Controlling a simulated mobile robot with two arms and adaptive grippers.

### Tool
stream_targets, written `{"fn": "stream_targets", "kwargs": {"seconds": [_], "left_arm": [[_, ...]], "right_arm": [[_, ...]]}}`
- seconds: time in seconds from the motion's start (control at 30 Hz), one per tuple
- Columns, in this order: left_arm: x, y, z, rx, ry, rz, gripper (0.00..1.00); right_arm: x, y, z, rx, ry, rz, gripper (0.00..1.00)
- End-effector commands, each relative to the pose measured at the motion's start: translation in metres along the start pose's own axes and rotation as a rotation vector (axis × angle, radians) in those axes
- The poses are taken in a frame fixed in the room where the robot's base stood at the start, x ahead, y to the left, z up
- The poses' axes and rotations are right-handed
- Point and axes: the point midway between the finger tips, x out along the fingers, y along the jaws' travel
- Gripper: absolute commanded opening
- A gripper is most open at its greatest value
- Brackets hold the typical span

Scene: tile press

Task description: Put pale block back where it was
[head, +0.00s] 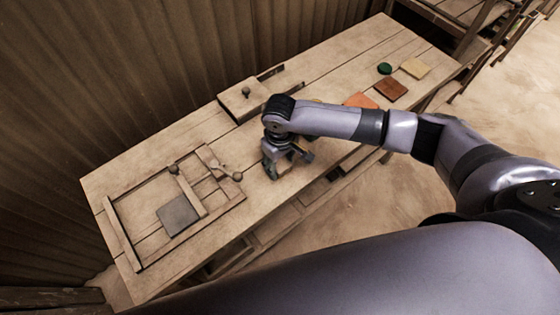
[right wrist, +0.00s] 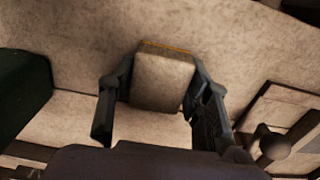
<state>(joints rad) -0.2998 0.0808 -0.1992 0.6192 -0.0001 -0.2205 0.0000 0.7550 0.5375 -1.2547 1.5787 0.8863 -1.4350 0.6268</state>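My right gripper (head: 284,166) is low over the middle of the wooden table. In the right wrist view, the pale block (right wrist: 162,84) sits between its two fingers, and both fingers press against its sides. The block has a thin yellowish edge at the top of that view. In the head view the fingers mostly hide the block. I cannot tell whether it touches the tabletop. My left gripper is not in view.
Left of the gripper, a wooden frame (head: 124,232) with knobbed bars holds a grey tile (head: 178,215). Behind is a wooden box with a knob (head: 245,98).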

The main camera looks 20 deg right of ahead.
Motion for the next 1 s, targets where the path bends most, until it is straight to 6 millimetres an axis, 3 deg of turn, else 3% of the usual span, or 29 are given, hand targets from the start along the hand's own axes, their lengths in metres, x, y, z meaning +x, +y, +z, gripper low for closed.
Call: {"fn": "stream_targets", "kwargs": {"seconds": [0.23, 0.63, 0.77, 1.0], "left_arm": [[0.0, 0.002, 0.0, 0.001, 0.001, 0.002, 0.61], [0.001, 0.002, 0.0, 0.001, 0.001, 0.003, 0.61], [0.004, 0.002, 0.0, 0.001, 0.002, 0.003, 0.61], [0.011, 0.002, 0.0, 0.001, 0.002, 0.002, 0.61]], "right_arm": [[0.0, 0.0, 0.0, 0.0, 0.0, 0.0, 0.63], [-0.008, 0.0, 0.0, 0.0, 0.001, -0.001, 0.63], [-0.029, 0.0, -0.001, -0.001, 0.004, -0.001, 0.63], [-0.081, 0.0, -0.001, -0.001, 0.005, -0.001, 0.63]]}}
